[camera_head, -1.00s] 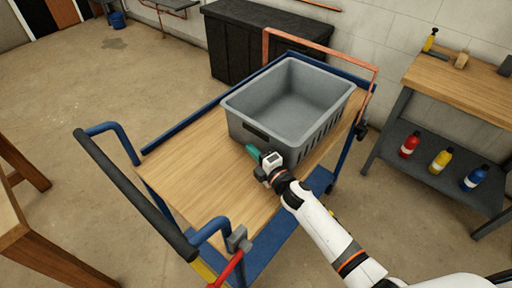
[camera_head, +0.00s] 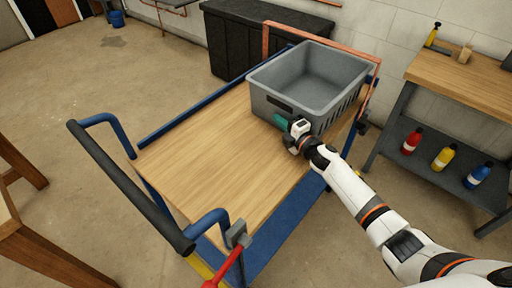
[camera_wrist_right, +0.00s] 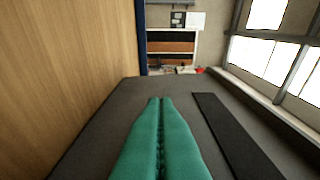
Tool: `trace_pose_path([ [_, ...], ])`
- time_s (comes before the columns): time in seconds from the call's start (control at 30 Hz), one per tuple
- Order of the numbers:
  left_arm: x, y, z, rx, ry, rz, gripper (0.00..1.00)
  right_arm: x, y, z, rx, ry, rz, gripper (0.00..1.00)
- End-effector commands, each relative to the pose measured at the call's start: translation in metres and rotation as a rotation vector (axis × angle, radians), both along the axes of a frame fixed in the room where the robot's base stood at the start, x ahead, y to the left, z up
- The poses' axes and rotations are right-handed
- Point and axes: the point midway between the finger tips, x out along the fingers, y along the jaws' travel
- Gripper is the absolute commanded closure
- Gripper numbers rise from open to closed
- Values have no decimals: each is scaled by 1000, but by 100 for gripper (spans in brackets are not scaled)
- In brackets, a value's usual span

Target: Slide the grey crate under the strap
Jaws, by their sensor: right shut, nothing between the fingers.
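The grey crate (camera_head: 268,107) sits upright and empty on the wooden deck of a blue cart, at its far end. An orange strap (camera_head: 322,45) arches across that end at the crate's far side. I cannot tell whether the crate's far edge is under it. My right gripper (camera_head: 281,120) is shut and empty, its green fingertips at the crate's near wall, by the dark handle slot. In the right wrist view the shut fingers (camera_wrist_right: 161,105) point along the grey wall (camera_wrist_right: 110,125), with the slot (camera_wrist_right: 235,135) to their right. My left gripper is out of view.
The near part of the deck (camera_head: 205,155) is bare. The cart's dark push handle (camera_head: 130,185) and a red lever (camera_head: 228,268) are at its near end. A black cabinet (camera_head: 230,55) stands behind, and a bench with several bottles (camera_head: 444,158) at right.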

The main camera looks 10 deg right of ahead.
Motion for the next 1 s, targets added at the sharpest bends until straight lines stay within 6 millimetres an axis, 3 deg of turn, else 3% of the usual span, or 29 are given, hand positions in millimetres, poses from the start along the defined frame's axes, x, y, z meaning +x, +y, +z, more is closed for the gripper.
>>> trace_pose_path([
  [0.03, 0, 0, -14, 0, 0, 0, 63, 11, -15, -6, -7, -3, -6, 100],
  [0.2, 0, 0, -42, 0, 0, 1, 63, 41, -54, -7, -5, -3, -6, 100],
  [0.4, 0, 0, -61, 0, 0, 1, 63, 62, -81, -4, -2, -1, -4, 100],
  [1.0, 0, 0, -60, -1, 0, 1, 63, 65, -84, 0, 1, 1, -2, 100],
])
